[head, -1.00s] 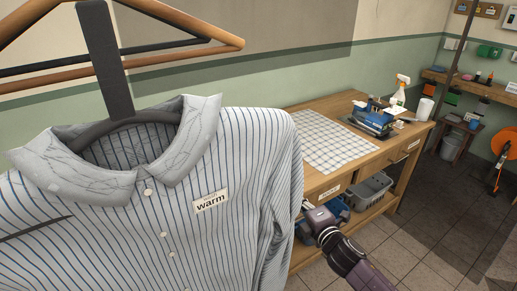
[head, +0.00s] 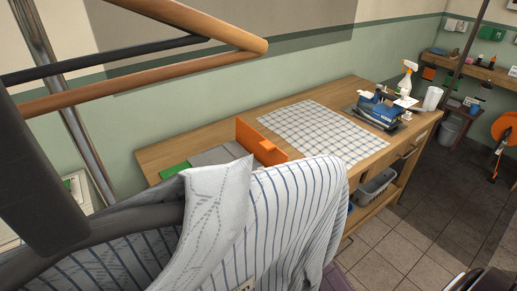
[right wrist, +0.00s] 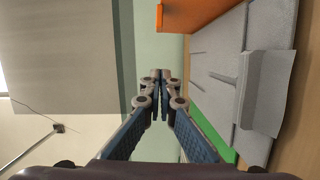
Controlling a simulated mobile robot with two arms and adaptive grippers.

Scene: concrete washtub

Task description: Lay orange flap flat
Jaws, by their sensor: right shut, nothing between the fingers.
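The orange flap (head: 262,142) stands tilted up from a grey board (head: 215,155) on the wooden table, behind the shirt's shoulder in the head view. Its orange panel also shows at the top of the right wrist view (right wrist: 200,14). The board has a green edge (head: 174,170), and a raised light-grey piece (right wrist: 255,88) shows on it in the right wrist view. My right gripper (right wrist: 161,76) is shut and empty, to the left of the board and flap in that view, apart from both. The shirt hides it in the head view. My left gripper is not in view.
A striped shirt (head: 292,215) on a hanger (head: 190,22) fills the near foreground and covers part of the table. A checked cloth (head: 322,132) lies right of the flap. A blue iron (head: 380,110) and spray bottle (head: 405,80) stand farther right.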

